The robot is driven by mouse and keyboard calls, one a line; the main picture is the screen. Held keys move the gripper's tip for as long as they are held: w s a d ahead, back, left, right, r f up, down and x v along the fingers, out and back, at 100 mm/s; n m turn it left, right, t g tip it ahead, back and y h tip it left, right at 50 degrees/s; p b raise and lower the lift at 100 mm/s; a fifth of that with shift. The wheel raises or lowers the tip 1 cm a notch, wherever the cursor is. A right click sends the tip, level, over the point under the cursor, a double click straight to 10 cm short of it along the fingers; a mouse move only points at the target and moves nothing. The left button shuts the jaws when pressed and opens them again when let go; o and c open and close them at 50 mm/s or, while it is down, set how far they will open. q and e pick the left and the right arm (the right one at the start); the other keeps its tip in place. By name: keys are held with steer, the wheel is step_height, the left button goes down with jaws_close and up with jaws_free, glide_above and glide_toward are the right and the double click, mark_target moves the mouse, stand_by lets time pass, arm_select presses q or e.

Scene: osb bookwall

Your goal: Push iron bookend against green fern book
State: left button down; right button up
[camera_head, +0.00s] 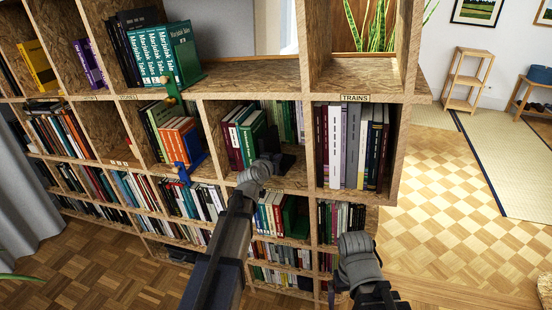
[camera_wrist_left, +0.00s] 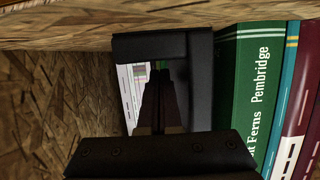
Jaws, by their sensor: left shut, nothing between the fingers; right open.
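The green fern book (camera_head: 247,133) stands upright in the middle-row compartment; its spine (camera_wrist_left: 258,90) reads "Ferns Pembridge" in the left wrist view. The black iron bookend (camera_head: 288,160) is right of it in the head view. In the left wrist view the bookend's frame (camera_wrist_left: 203,75) is close beside the spine; I cannot tell if they touch. My left gripper (camera_head: 273,160) is shut and empty, its fingers (camera_wrist_left: 160,95) seen against the frame's opening. They hide part of the bookend; contact is unclear. My right gripper (camera_head: 338,291) is open, low beside the shelf.
Dark red books (camera_head: 233,143) stand on the green book's far side. The osb compartment wall (camera_wrist_left: 45,100) borders bare space on the bookend's other side. An upright divider (camera_head: 308,140) separates the "TRAINS" compartment (camera_head: 355,98).

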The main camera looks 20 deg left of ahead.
arm_select(q)
steer(key=s, duration=1.1)
steer(key=shift+a, duration=0.15)
steer(key=s+d+r+m+g+h+p, duration=0.1)
steer(key=s+d+m+g+h+p, duration=0.1)
steer(key=s+d+g+p, duration=0.35)
steer(key=s+d+r+m+g+h+p, duration=0.1)
steer(key=s+d+m+g+p, duration=0.15)
steer(key=d+p, duration=0.6)
steer(key=s+d+r+g+y+p, duration=0.2)
steer(key=s+g+p, duration=0.1)
steer(key=s, duration=0.5)
steer(key=s+d+r+g+y+p, duration=0.2)
steer(key=s+p, duration=0.4)
steer(key=s, duration=0.3)
steer(key=shift+s+d+r+g+y, duration=0.2)
steer(key=shift+r+g+y, duration=0.55)
steer(key=shift+g, duration=0.25)
